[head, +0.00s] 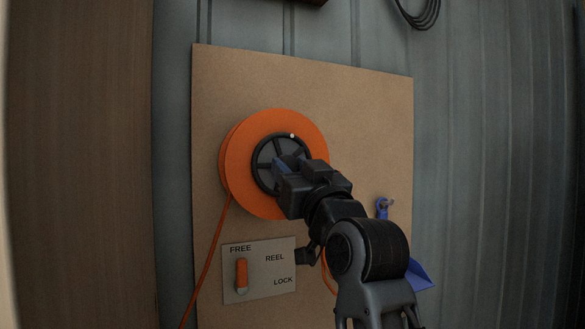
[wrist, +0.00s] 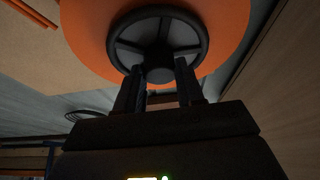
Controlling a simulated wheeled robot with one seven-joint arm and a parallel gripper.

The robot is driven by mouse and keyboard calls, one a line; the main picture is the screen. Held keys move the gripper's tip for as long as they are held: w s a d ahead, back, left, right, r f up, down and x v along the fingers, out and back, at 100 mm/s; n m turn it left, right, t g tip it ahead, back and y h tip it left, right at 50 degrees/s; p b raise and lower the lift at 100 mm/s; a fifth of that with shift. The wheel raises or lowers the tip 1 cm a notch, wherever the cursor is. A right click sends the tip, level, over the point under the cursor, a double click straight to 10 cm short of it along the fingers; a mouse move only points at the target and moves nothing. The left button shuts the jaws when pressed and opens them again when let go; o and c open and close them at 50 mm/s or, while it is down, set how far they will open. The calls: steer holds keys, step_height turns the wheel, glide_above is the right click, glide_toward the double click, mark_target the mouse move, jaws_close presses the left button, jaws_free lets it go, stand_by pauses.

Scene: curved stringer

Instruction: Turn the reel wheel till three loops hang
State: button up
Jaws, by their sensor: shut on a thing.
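An orange reel (head: 243,140) is mounted on a tan board. At its centre is a black spoked reel wheel (head: 258,147) with a pale dot (head: 291,135) at its upper right rim. The wheel also shows in the wrist view (wrist: 205,38). My gripper (head: 284,168) is shut on the wheel near its middle, the fingers (wrist: 158,88) on either side of the hub area. The exact contact is dark. An orange line (head: 211,255) runs from the reel's left side down out of view. Another orange piece (head: 328,275) shows beside my arm; hanging loops cannot be counted.
A plate (head: 270,283) marked FREE, REEL and LOCK carries an orange lever (head: 241,275), standing upright below FREE. A blue fitting (head: 383,207) and a blue piece (head: 420,276) are right of my arm. A black coil (head: 422,14) hangs at the upper right.

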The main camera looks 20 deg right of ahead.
steer(key=n, duration=0.1)
steer(key=n+y, duration=0.2)
steer(key=n, duration=0.1)
steer(key=shift+d, duration=0.25)
steer(key=n+y, duration=0.1)
steer(key=n, duration=0.2)
steer(key=shift+n+g+y+b, duration=0.35)
steer(key=shift+n+g+y, duration=0.05)
steer(key=n+g+y+b, duration=0.1)
steer(key=n, duration=0.1)
steer(key=n+y, duration=0.1)
steer(key=n, duration=0.2)
steer(key=n+g+b, duration=0.1)
steer(key=n, duration=0.2)
steer(key=shift+d+r+g+y+b, duration=0.1)
steer(key=shift+d+g+y+b, duration=0.05)
steer(key=shift+g+y+b, duration=0.2)
steer(key=n+g, duration=0.1)
steer(key=n, duration=0.2)
steer(key=n+g, duration=0.1)
steer(key=n, duration=0.1)
steer(key=shift+r+n+b, duration=0.2)
steer(key=shift+n+b, duration=0.2)
steer(key=shift+r+n+g, duration=0.1)
steer(key=shift+n+g, duration=0.35)
steer(key=shift+n, duration=0.65)
steer(key=shift+n+g+h, duration=0.5)
steer(key=shift+n+h, duration=0.25)
steer(key=shift+n, duration=0.65)
